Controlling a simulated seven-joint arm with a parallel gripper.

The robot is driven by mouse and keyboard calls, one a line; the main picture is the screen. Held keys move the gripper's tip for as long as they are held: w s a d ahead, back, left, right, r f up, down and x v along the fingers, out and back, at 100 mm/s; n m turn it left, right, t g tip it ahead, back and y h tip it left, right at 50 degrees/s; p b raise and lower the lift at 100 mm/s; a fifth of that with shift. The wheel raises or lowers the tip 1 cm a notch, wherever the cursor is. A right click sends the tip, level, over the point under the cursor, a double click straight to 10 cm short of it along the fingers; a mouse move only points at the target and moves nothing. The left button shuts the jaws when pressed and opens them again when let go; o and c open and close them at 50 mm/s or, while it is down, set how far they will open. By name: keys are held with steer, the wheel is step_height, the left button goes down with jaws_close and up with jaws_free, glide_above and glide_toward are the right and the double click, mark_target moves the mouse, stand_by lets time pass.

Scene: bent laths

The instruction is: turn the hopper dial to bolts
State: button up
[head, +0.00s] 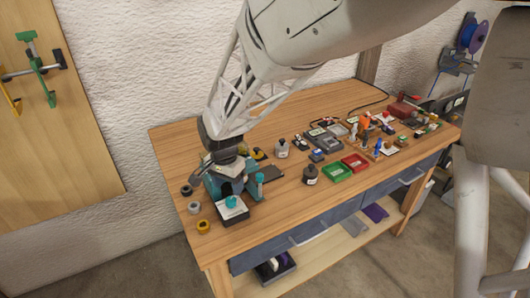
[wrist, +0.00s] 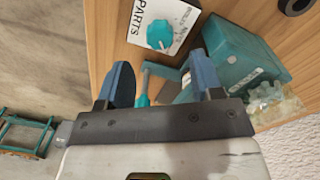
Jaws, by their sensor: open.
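The hopper (head: 215,186) is a teal unit at the table's left front; its teal body (wrist: 240,60) also shows in the wrist view. A teal dial (head: 231,201) sits on a white label plate at its front. In the wrist view the dial (wrist: 160,34) is beyond my fingertips, with "PARTS" printed beside it. Smaller print by the dial is too small to read surely, and its pointer setting cannot be told. My gripper (wrist: 162,80) is open, its blue fingers apart and not touching the dial. A teal lever (wrist: 143,88) shows between the fingers, farther off.
Dark, grey and yellow rings (head: 203,226) lie left of the hopper near the table edge. Right of it are a dark flat pad (head: 268,172), dark bottles (head: 310,175), a green tray (head: 336,173) and a red tray (head: 355,161).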

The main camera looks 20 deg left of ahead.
mark_target(231, 200)
steer(key=shift+d+f, duration=0.1)
steer(key=shift+f, duration=2.8)
steer(key=shift+c, duration=0.2)
steer(key=c, duration=0.9)
